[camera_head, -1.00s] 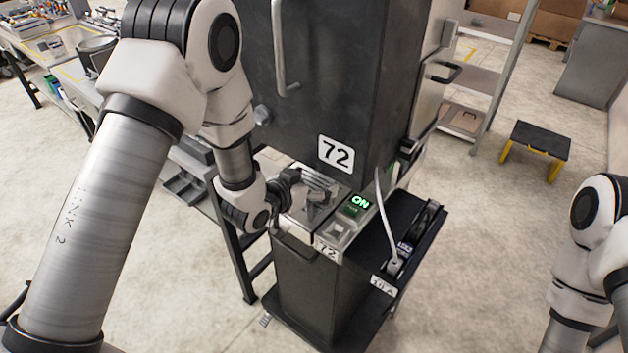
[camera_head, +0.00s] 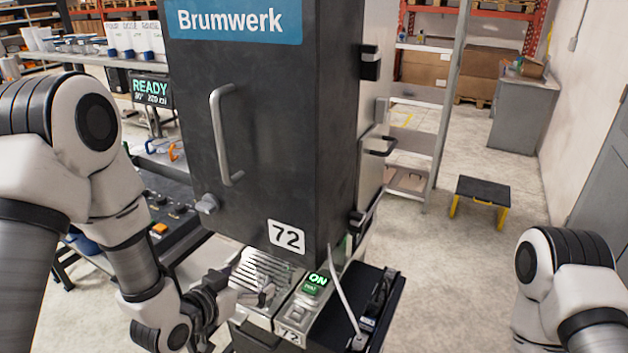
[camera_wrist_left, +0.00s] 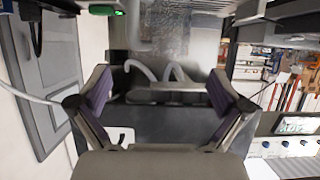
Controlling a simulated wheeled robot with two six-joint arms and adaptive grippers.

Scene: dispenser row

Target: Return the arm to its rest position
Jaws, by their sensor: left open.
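My left arm comes in from the left, and its gripper (camera_head: 240,298) is beside the front left of the drip tray (camera_head: 266,268) under the dark Brumwerk dispenser (camera_head: 262,120) marked 72. In the left wrist view the two purple-padded fingers of my left gripper (camera_wrist_left: 160,92) stand wide apart with nothing between them. Part of the metal dispenser body and a pale curved handle or tube show beyond them. My right arm shows at the lower right, but its gripper is out of the picture.
A green lit ON switch (camera_head: 315,283) sits right of the drip tray, with a pale cable beside it. A READY display (camera_head: 151,90) and a shelf of cups (camera_head: 133,40) stand at the left. A step stool (camera_head: 482,192) stands on open floor at the right.

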